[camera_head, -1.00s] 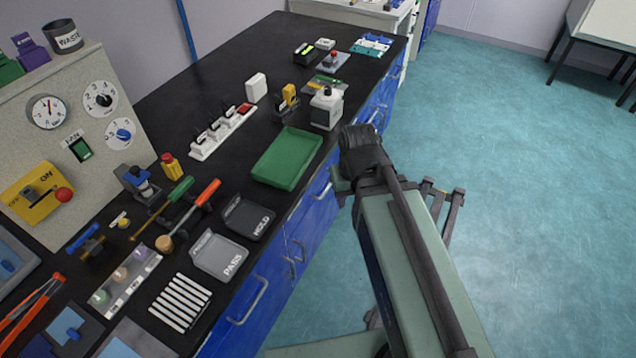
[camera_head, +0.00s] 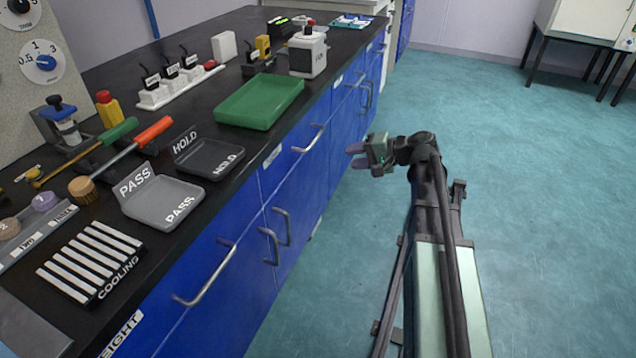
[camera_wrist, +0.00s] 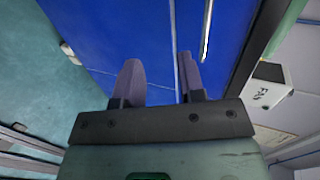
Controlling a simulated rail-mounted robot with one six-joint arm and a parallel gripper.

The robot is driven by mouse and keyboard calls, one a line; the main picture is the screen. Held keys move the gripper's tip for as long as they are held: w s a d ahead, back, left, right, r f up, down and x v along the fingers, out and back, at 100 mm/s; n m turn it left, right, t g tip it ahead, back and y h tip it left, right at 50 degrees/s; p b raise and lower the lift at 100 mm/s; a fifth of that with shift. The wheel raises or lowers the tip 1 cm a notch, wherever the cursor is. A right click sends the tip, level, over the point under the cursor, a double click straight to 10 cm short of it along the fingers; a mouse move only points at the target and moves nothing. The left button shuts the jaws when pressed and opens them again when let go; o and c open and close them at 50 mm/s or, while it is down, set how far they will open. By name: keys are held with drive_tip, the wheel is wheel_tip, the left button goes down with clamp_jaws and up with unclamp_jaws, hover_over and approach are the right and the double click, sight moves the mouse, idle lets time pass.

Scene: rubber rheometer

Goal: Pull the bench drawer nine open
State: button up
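The bench's blue front shows in the head view. A drawer (camera_head: 290,165) in its middle has a bar handle (camera_head: 310,140) and a small white label (camera_head: 272,156) too small to read. A nearer drawer (camera_head: 190,310) has a label (camera_head: 122,334) reading "EIGHT". My gripper (camera_head: 356,156) is open and empty, in front of the blue fronts to the right of the middle handle, apart from it. In the wrist view my gripper's fingers (camera_wrist: 160,78) are spread before a blue front (camera_wrist: 130,30). A bright bar handle (camera_wrist: 207,30) lies beyond the right finger.
Two upright door handles (camera_head: 279,235) stick out below the drawers, with more farther along (camera_head: 366,97). A green tray (camera_head: 260,101), a PASS tray (camera_head: 165,203) and a HOLD tray (camera_head: 208,158) sit near the bench edge. The teal floor (camera_head: 500,120) on the right is clear.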

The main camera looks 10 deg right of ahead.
drive_tip(key=t+y, duration=0.2)
approach(316, 136)
drive_tip(key=shift+m, duration=0.4)
drive_tip(key=x, duration=0.3)
drive_tip(key=b+x, duration=0.1)
drive_tip(key=x, duration=0.6)
drive_tip(key=shift+f, duration=0.3)
drive_tip(key=shift+c, duration=0.4)
clamp_jaws()
